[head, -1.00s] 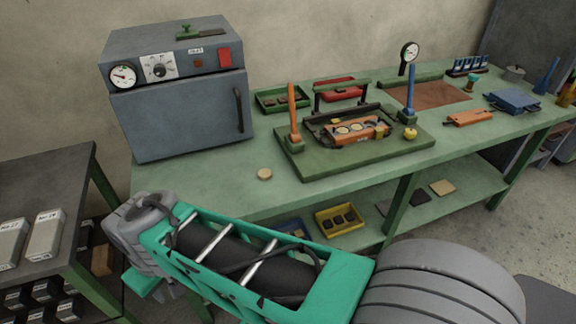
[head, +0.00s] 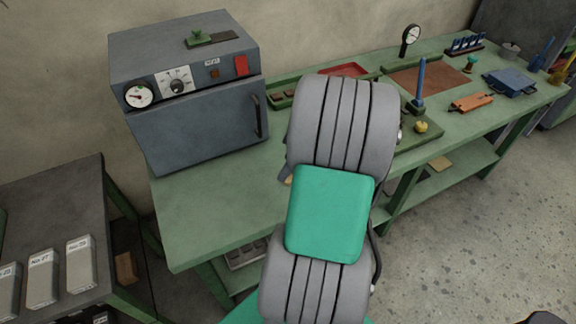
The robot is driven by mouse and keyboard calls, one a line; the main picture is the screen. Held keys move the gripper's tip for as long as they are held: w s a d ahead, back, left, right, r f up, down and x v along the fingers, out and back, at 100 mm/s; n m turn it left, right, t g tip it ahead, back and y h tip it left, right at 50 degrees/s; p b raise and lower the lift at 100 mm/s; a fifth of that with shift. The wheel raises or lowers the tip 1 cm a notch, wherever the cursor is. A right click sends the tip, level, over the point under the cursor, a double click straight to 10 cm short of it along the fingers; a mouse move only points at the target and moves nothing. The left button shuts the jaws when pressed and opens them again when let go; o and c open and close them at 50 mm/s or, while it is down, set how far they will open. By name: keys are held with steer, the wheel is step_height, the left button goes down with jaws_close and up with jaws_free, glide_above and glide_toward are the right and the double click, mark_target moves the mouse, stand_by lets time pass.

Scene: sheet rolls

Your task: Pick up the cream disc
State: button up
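The cream disc (head: 288,181) lies on the green bench top (head: 215,205), in front of and to the right of the grey oven. Only a small sliver of it shows at the left edge of my arm; the rest is hidden. My arm, with grey ribbed joints and a green cover, stands across the middle of the head view. My gripper is not visible behind it, so its fingers and its contact with the disc cannot be seen.
The grey oven (head: 190,125) stands at the bench's back left. A blue lever (head: 420,85), a yellow knob (head: 421,127), an orange block (head: 472,102) and a blue tray (head: 510,82) are to the right. The bench's front left is clear. A dark side table (head: 60,205) stands left.

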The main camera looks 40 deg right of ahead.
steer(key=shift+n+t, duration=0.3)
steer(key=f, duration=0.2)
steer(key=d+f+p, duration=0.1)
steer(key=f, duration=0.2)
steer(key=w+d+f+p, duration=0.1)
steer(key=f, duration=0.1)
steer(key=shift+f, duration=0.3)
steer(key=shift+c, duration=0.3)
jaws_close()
